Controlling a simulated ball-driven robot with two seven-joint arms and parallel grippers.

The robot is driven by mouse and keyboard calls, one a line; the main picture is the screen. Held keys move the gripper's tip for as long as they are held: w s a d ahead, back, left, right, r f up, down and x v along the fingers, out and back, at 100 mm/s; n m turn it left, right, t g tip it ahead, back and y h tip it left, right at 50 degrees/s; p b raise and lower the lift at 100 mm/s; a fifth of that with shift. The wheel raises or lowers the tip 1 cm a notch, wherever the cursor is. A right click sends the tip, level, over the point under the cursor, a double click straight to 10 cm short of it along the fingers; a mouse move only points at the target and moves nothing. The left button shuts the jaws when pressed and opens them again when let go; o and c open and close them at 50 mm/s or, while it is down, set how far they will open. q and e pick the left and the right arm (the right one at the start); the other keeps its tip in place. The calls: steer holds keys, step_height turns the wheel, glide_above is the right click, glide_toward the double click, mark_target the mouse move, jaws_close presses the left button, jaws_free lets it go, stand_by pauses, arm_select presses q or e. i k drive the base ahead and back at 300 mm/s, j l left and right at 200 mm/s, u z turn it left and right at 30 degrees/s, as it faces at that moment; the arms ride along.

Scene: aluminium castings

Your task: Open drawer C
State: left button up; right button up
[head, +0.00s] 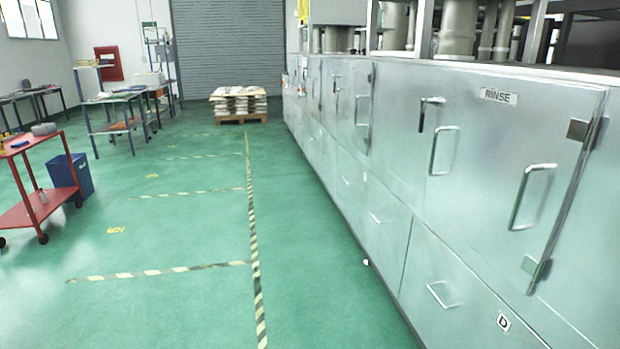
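A long row of metal cabinets runs along the right side, with lower drawer fronts below upper doors. The nearest lower front, drawer D (470,305), carries a "D" label (504,322) and a bar handle (443,295). Beyond it is another lower front (385,235) with a bar handle (380,218); I can read no letter on it. No "C" label is legible, so I cannot tell which front is drawer C. The lower fronts in view look shut. Neither of my grippers is in view.
An upper door marked "RINSE" (497,96) has bar handles and is shut. Green floor with striped tape (252,230) lies open left of the cabinets. A loaded pallet (238,103) stands at the back. A red cart (35,200) and blue bin (70,177) stand left.

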mark_target(387, 204)
steer(key=i, duration=2.15)
